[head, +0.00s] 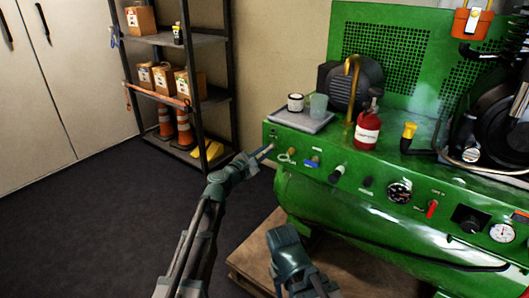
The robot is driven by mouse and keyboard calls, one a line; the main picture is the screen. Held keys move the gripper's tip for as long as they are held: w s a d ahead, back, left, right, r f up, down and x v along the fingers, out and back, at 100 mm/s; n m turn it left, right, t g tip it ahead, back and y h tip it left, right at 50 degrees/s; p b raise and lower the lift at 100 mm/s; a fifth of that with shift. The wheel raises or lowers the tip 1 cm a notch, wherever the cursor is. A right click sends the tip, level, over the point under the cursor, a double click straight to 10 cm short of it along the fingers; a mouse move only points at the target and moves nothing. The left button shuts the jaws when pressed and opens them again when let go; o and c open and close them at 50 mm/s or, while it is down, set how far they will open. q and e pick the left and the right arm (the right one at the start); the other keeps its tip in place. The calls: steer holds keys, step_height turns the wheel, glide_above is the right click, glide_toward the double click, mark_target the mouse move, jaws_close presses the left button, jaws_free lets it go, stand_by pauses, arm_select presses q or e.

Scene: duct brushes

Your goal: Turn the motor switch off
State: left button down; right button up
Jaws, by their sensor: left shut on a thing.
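The green machine (420,225) fills the right side, with a row of controls on its front panel. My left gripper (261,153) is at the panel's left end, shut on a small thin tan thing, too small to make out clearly. It is well left of the red switch. My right gripper (284,238) is low, in front of the tank; its jaws cannot be made out.
Brass and blue valve handles (312,162) stick out near the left gripper. A red bottle (367,128), a clear cup (318,106) and a grey tray (300,120) stand on top. A shelf rack (208,95) is behind. A wooden pallet (250,262) lies under the machine. The left floor is clear.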

arm_select(q)
steer(key=m, duration=0.4)
steer(key=shift+s+d+f+m, duration=0.1)
steer(key=shift+m, duration=0.2)
steer(key=shift+f+m, duration=0.15)
steer(key=shift+m, duration=2.35)
steer(key=c, duration=0.9)
jaws_free()
steer(key=shift+o, duration=0.2)
steer(key=v, duration=1.3)
steer(key=shift+s+a, duration=0.25)
steer(key=shift+s, duration=0.1)
